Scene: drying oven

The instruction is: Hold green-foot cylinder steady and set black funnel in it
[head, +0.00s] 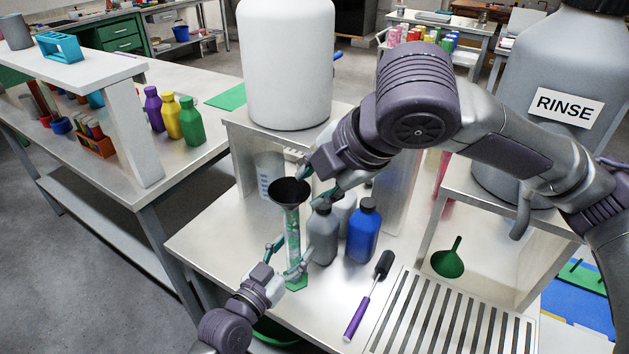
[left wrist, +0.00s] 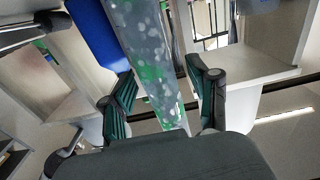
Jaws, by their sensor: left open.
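The clear cylinder (head: 292,228) stands upright on its green foot (head: 295,283) on the metal bench. The black funnel (head: 288,189) is at the cylinder's mouth, its wide rim up; whether its stem is inside is hard to see. My left gripper (head: 289,253) is open, with one finger on each side of the cylinder's lower part. In the left wrist view the speckled cylinder (left wrist: 150,68) runs between the two green-padded fingers (left wrist: 166,92), with a gap on the right side. My right gripper (head: 314,182) is beside the funnel's right rim; its grip is unclear.
A grey bottle (head: 323,236) and a blue bottle (head: 362,236) stand close right of the cylinder. A green funnel (head: 448,261) is near the slotted drain (head: 447,320). A white tank (head: 287,65) stands on a shelf behind.

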